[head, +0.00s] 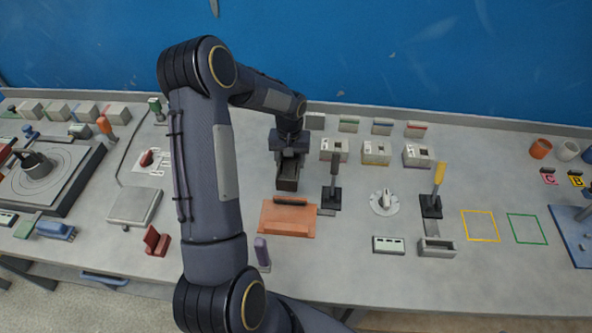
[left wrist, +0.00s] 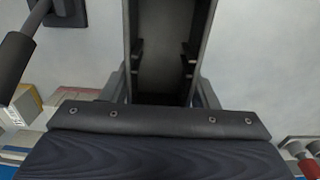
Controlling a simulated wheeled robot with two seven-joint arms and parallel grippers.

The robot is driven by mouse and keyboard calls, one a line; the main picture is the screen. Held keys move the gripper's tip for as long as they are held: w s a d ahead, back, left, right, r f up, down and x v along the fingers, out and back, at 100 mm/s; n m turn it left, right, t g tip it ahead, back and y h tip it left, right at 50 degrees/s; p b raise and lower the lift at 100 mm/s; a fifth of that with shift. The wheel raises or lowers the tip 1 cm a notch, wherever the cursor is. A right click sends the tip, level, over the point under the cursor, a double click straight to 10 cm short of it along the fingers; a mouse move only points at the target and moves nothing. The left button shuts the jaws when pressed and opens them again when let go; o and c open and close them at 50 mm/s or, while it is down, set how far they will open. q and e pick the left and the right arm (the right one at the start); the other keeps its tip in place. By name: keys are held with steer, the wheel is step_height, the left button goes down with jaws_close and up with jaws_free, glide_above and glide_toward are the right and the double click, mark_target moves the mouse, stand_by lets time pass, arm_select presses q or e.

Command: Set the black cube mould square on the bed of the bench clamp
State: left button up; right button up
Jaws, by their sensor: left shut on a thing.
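My left gripper (head: 289,158) is shut on the black cube mould (head: 288,180), a dark open box. In the left wrist view the mould (left wrist: 168,60) fills the space between the fingers, and I look into its dark inside. Whether it touches the bench below is hard to tell. I cannot tell for sure which fixture is the bench clamp; a black-based one with an upright dark lever (head: 332,194) stands just right of the mould, and another has a yellow lever (head: 438,185). My right gripper is not in view.
An orange-brown plate with a dark bar (head: 288,218) lies in front of the mould. White boxes (head: 376,153) stand behind to the right. A round white dial (head: 383,202) and a small grey tray (head: 437,249) are further right.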

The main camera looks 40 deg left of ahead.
mark_target(290, 166)
arm_select(q)
step_height(290, 166, down, 5)
steer(key=b, duration=0.2)
steer(key=shift+f+b, duration=0.1)
steer(key=shift+b, duration=0.2)
steer(key=shift+w, duration=0.1)
steer(key=shift+f, duration=0.1)
steer(key=o, duration=1.1)
